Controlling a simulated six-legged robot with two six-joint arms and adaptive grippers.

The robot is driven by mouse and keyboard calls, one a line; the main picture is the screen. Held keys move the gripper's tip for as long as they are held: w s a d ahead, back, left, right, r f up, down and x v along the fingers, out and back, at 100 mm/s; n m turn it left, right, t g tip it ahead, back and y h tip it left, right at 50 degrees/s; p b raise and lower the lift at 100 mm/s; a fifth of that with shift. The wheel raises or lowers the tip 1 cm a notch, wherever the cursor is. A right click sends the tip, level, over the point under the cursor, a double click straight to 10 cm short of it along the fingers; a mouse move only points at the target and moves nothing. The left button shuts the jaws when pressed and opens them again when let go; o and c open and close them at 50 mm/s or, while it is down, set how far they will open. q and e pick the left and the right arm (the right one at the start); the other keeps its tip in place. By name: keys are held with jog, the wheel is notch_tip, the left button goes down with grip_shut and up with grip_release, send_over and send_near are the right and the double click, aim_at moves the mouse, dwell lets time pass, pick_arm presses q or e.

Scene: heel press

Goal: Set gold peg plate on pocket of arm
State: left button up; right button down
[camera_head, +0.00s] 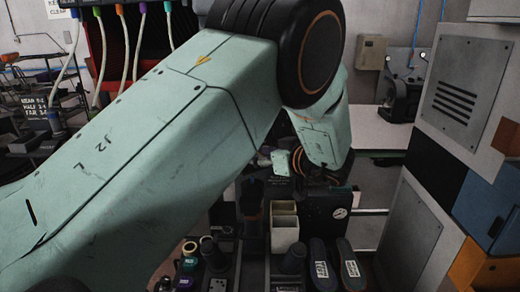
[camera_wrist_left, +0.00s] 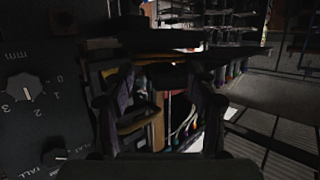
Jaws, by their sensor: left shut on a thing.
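My left gripper (camera_wrist_left: 163,78) shows in the wrist view, its two fingers closed in around a dark piece with a thin gold-orange edge (camera_wrist_left: 160,62). I take this for the gold peg plate; it is seen nearly edge-on and dim. In the head view my mint-green left arm crosses from the left and hides most of the middle; gripper and plate cannot be made out there. The dark press (camera_head: 326,208) with a round gauge stands below my wrist. The pocket of its arm cannot be picked out. My right gripper is not in view.
A cream open bin (camera_head: 284,226) stands left of the press. Two dark shoes (camera_head: 322,266) stand in front of it. Grey cabinets (camera_head: 462,85) and a blue box (camera_head: 490,205) close off the right. A knob panel (camera_wrist_left: 45,100) is close on the left in the wrist view.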

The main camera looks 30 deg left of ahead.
pick_arm(q)
jog(key=shift+s+a, duration=0.1)
jog(key=shift+a, duration=0.2)
jog(key=shift+d+f, duration=0.1)
jog(key=shift+w+d, duration=0.2)
jog(key=shift+w, duration=0.05)
jog(key=shift+s+a+f, duration=0.15)
jog(key=shift+s+a, duration=0.05)
jog(key=shift+a, duration=0.05)
jog(key=shift+w+d+f, duration=0.15)
jog(key=shift+d, duration=0.05)
jog(key=o, duration=1.4)
jog(key=shift+a, duration=0.15)
jog(key=shift+o, duration=0.4)
